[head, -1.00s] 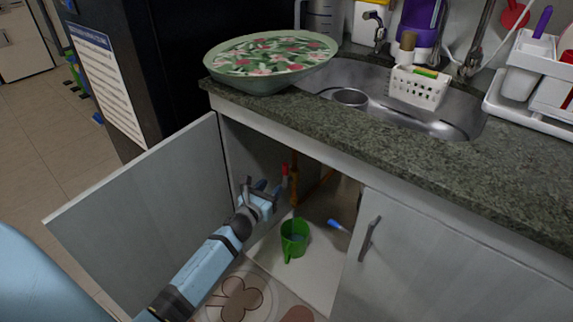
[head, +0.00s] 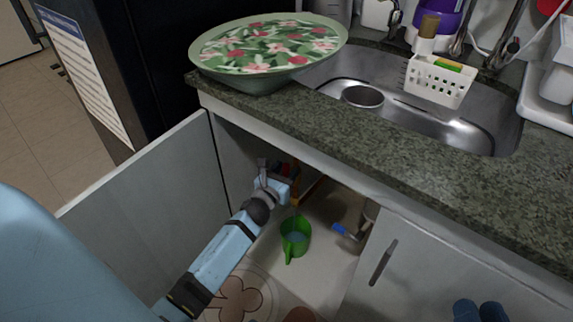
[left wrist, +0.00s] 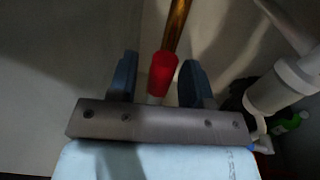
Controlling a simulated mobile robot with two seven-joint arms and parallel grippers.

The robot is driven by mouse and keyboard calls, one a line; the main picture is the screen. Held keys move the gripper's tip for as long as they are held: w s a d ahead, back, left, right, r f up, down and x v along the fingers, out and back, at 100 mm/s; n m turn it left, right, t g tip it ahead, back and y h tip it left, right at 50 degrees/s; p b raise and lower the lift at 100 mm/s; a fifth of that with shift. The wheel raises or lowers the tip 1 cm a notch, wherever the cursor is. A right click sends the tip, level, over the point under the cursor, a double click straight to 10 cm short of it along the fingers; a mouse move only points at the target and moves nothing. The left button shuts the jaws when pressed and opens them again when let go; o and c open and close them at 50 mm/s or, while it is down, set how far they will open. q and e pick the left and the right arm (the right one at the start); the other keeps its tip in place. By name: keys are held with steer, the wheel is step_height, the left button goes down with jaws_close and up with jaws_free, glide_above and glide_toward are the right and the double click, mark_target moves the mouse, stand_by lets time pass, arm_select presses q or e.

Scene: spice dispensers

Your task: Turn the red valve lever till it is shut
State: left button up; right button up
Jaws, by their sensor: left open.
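The red valve lever (left wrist: 162,72) stands between the two blue fingers of my left gripper (left wrist: 160,82) in the left wrist view. The fingers are open, with a gap on either side of the lever. In the head view my left gripper (head: 284,174) reaches into the open cabinet under the sink. There, little of the red lever (head: 281,169) shows behind the gripper. Two dark blue tips at the bottom right look like my right gripper (head: 479,311), in front of the closed door; whether it is open is unclear.
An orange-brown pipe (left wrist: 178,25) rises behind the lever. A green cup (head: 295,238) and a blue-handled item (head: 344,232) are on the cabinet floor. The left door (head: 150,205) stands open and the right door (head: 425,270) is shut.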

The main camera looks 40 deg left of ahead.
arm_select(q)
steer(key=shift+w, duration=0.2)
jaws_close()
stand_by(0.4)
